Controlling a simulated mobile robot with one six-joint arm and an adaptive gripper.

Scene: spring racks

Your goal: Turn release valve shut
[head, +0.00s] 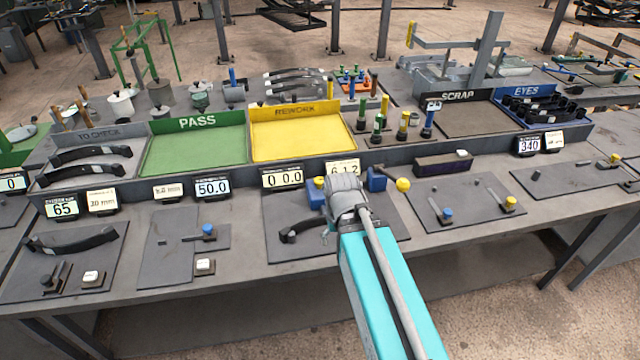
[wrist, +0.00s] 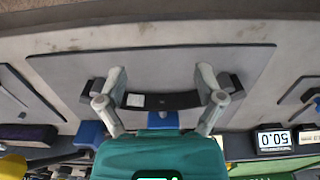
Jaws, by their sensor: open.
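No part is labelled as the release valve, and I cannot tell for certain which one it is. A yellow ball knob (head: 403,185) stands beside a blue block (head: 376,179) just right of my gripper (head: 345,208). Part of a yellow thing shows at the lower left edge of the wrist view (wrist: 14,167). My gripper is open over a grey plate (wrist: 240,62). In the wrist view, its fingers (wrist: 160,88) stand apart above a dark curved spring strip (wrist: 165,101). I cannot tell whether they touch it. In the head view, my gripper hides most of the strip (head: 292,234).
Number displays (head: 282,178) line the bench edge behind the plates. Green (head: 195,148) and yellow trays (head: 302,132) stand behind them. A plate at left holds a blue-knobbed lever (head: 208,230); one at right has blue and yellow knobs (head: 510,203). Bare bench lies between plates.

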